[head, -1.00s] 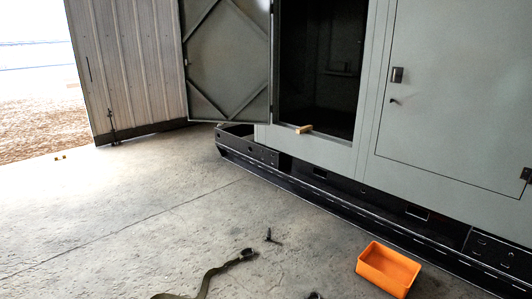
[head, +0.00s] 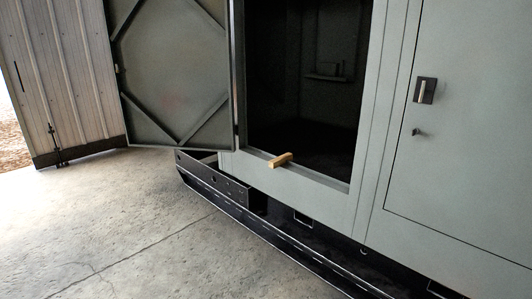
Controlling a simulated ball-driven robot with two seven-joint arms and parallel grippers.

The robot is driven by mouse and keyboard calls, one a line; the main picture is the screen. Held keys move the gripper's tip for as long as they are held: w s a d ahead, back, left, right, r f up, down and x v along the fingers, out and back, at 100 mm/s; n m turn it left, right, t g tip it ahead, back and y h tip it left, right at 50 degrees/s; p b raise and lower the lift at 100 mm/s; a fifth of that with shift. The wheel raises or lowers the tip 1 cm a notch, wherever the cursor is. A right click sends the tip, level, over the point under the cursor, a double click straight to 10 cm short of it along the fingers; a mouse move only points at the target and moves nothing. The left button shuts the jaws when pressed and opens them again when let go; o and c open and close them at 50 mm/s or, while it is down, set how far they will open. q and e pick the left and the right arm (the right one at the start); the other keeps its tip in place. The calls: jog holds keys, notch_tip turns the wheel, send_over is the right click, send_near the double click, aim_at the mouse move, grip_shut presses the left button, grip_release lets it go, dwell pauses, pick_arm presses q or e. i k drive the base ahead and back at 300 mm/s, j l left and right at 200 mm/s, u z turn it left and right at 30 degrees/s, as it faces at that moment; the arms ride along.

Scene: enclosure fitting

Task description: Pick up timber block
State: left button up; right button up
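The timber block (head: 280,160) is a small, light tan piece of wood. It lies on the lower sill of the open doorway in the grey enclosure (head: 300,190), near the left part of the opening, with its near end at the outer edge. Neither of my grippers shows in the head view, so I cannot see their state or where they are relative to the block.
The enclosure door (head: 175,70) stands open to the left of the doorway. A closed panel with a black latch (head: 426,90) is to the right. A dark base rail (head: 260,222) runs along the bottom. The concrete floor (head: 130,230) in front is clear.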

aim_at(277, 162)
jog(key=i+l, duration=0.2)
jog(key=i, duration=0.15)
jog(key=i+l, duration=0.2)
jog(key=i, duration=0.2)
jog(key=i+l, duration=0.2)
jog(key=i, duration=0.15)
